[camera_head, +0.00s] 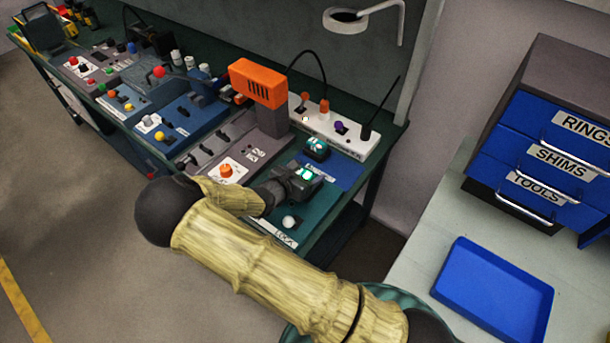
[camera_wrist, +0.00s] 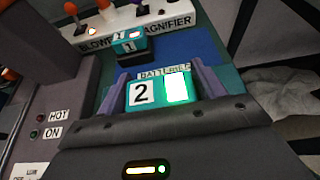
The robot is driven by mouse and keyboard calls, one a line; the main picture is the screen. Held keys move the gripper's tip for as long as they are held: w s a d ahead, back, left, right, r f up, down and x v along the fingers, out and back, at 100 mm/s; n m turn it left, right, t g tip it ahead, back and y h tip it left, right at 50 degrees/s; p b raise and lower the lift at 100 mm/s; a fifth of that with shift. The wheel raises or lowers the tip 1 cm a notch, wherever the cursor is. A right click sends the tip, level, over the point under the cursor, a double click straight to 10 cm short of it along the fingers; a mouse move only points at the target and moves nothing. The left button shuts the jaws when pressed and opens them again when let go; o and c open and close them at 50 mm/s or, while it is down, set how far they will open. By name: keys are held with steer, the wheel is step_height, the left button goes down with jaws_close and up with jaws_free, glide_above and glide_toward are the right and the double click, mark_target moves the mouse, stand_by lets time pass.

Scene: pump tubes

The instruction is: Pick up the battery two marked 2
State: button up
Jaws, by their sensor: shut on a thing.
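Battery two, a dark and teal block with a white label marked 2 and a bright green light, shows in the wrist view (camera_wrist: 143,94). In the head view its lit top (camera_head: 306,174) shows at the end of my arm, over the blue pad area. My gripper (camera_head: 298,182) is shut on it; in the wrist view the purple-grey fingers (camera_wrist: 166,88) press on its left and right sides. Its lower part is hidden, so I cannot tell whether it still touches the bench. Battery one (camera_wrist: 130,46), marked 1, stands behind it, apart; it also shows in the head view (camera_head: 317,148).
The white blower and magnifier panel (camera_head: 340,134) runs behind the batteries. An orange-headed device (camera_head: 260,82) stands to the left. A white knob (camera_head: 290,221) is near the bench's front edge. A blue tray (camera_head: 492,290) and a drawer cabinet (camera_head: 545,135) are on the right table.

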step_height(320, 180, up, 10)
steer(key=shift+f+b, duration=0.1)
steer(key=shift+b, duration=0.2)
steer(key=shift+w, duration=0.1)
stand_by(0.6)
